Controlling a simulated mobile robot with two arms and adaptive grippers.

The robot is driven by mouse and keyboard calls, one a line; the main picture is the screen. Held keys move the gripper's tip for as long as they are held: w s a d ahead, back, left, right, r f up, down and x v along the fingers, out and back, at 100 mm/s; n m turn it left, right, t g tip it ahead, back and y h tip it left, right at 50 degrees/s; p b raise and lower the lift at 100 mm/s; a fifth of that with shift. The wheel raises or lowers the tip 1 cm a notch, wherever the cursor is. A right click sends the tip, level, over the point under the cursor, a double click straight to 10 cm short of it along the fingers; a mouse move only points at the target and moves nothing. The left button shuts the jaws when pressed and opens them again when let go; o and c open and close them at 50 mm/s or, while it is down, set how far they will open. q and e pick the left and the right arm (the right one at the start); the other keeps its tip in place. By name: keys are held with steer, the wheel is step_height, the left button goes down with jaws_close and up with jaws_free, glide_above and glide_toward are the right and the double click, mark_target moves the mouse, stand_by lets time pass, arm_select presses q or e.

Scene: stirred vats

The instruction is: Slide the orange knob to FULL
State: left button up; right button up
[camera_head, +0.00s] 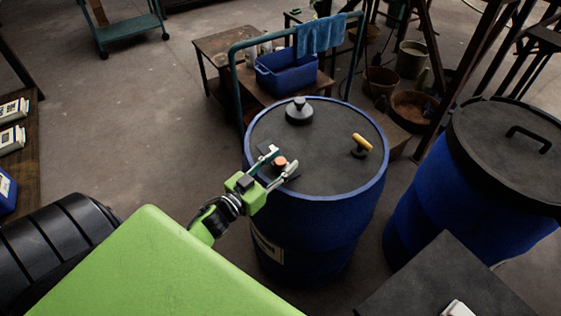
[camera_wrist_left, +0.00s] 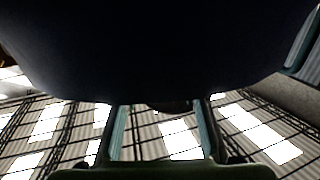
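The small orange knob (camera_head: 281,161) sits on a dark plate (camera_head: 266,148) at the near left of the blue drum's dark lid (camera_head: 325,140). My left gripper (camera_head: 277,166) reaches in from the lower left, its two fingers apart on either side of the knob. I cannot tell whether they touch it. In the left wrist view the open gripper (camera_wrist_left: 163,125) has a clear gap between its fingers, and a large dark shape fills the upper part. The knob's orange does not show there. No FULL marking is readable. My right gripper is not in view.
The lid also carries a black knob (camera_head: 299,111) and a yellow-topped handle (camera_head: 361,146). A second blue drum (camera_head: 440,200) stands to the right. Behind is a cart with a blue bin (camera_head: 287,72) and a blue towel (camera_head: 321,36). Floor at left is open.

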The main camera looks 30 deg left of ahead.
mark_target(267, 153)
arm_select(q)
jaws_close()
steer(key=w+a, duration=0.1)
steer(key=a, duration=0.3)
steer(key=w+a, duration=0.1)
steer(key=a, duration=0.1)
steer(key=shift+w+a, duration=0.35)
steer(key=shift+a, duration=0.05)
steer(key=shift+r, duration=0.15)
steer(key=shift+a, duration=0.1)
jaws_free()
steer(key=shift+a, duration=0.1)
